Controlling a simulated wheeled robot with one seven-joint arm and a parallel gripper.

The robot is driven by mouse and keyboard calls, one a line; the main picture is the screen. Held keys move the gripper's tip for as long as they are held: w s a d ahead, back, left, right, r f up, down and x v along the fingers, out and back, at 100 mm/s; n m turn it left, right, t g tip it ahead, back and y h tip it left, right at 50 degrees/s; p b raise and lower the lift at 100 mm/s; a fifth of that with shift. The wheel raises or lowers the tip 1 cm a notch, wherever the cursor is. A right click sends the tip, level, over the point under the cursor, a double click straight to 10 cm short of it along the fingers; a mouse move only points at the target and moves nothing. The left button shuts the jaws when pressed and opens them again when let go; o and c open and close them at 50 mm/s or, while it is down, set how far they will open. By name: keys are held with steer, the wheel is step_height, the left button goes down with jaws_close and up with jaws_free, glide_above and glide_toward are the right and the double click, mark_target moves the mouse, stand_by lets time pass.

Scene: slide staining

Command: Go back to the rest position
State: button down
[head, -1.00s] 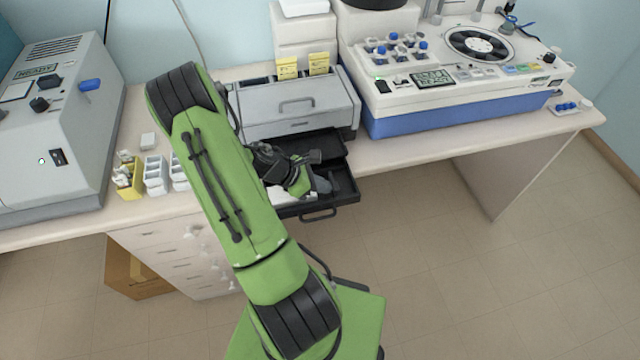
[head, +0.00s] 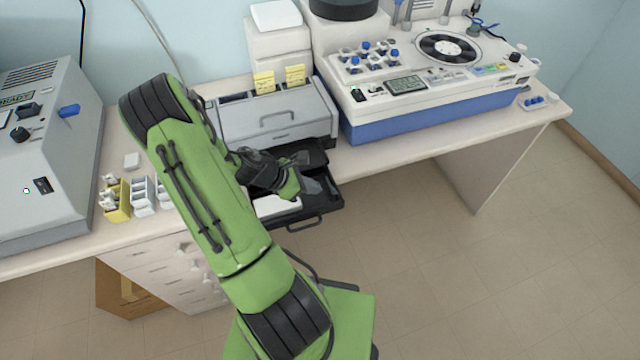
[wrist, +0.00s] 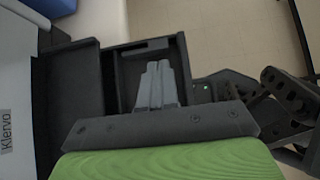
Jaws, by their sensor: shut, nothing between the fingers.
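My gripper (wrist: 157,82) is shut and empty in the wrist view, its grey fingers together over the dark open drawer. In the head view my green arm reaches from the lower middle to the bench. The gripper (head: 312,188) is over the open black drawer (head: 300,222) of the grey box-shaped machine (head: 275,112). I cannot tell whether the fingers touch the drawer. Part of the drawer is hidden by my wrist.
A grey machine (head: 50,160) stands at the left, with a yellow rack (head: 118,208) and white racks (head: 143,194) beside it. A white and blue machine (head: 430,110) stands at the right. The floor (head: 440,270) at the right front is clear.

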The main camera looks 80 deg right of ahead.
steer(key=p+v, duration=0.2)
steer(key=v, duration=0.3)
steer(key=shift+w+a+r, duration=0.1)
steer(key=shift+w+r, duration=0.1)
steer(key=shift+w, duration=0.1)
